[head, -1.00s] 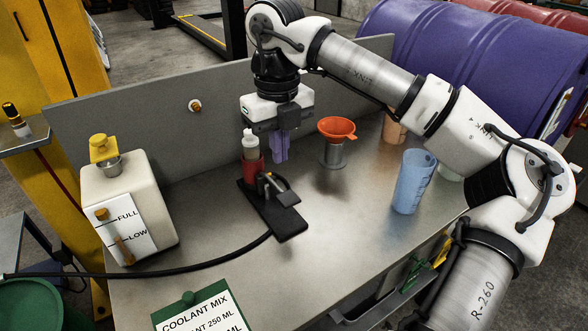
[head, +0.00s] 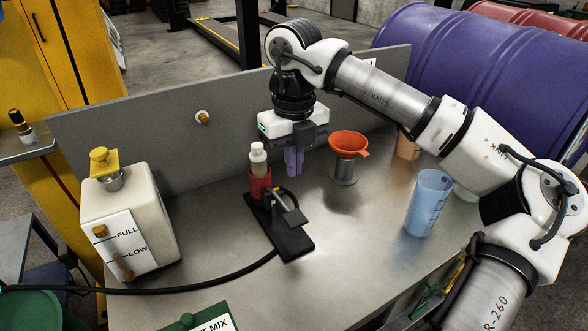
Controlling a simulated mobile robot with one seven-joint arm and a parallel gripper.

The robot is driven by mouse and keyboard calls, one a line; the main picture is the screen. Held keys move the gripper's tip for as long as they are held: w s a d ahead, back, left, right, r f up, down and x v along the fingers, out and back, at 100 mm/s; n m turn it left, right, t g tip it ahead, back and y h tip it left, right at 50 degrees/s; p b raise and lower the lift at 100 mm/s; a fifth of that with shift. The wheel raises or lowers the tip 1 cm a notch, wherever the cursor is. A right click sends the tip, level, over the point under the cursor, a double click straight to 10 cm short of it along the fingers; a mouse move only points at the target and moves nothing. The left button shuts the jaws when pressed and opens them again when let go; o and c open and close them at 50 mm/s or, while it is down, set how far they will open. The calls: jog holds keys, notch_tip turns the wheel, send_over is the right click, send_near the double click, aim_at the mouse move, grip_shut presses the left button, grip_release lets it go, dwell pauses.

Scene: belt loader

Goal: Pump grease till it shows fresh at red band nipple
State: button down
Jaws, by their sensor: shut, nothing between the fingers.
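A small black pump-like device (head: 285,235) stands on the bench, with a flat black base, a lever with a grey pad (head: 293,217), and a red holder (head: 260,187) at its back. A clear bottle with a white cap (head: 257,157) stands upright in the holder. A black hose (head: 190,287) runs from the device's front end to the left. My gripper (head: 293,173) points down just right of and behind the bottle, its purple fingers shut and empty, apart from the device. I cannot make out a red-banded nipple or any grease.
A white tank (head: 150,215) with a yellow cap stands at the left. An orange funnel (head: 349,145) on a metal stand is right of my gripper, and a blue cup (head: 428,202) is farther right. A back panel (head: 130,140) carries a small round fitting (head: 202,117).

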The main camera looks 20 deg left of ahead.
aim_at(296, 220)
notch_tip(296, 220, down, 12)
jog(key=p, duration=0.3)
jog(key=b, duration=0.2)
jog(key=f+b, duration=0.1)
jog(key=f+t+y+b, duration=0.1)
jog(key=b, duration=0.1)
jog(key=shift+s+d+f+b, duration=0.2)
jog(key=shift+d+b, duration=0.05)
jog(key=shift+b, duration=0.05)
jog(key=f+t+y+b, duration=0.1)
jog(key=b, duration=0.4)
jog(key=f+t+y+b, duration=0.1)
jog(key=f+b, duration=0.1)
jog(key=b, duration=0.3)
jog(key=shift+s+d+f, duration=0.2)
jog(key=shift+s, duration=0.15)
jog(key=shift+r, duration=0.1)
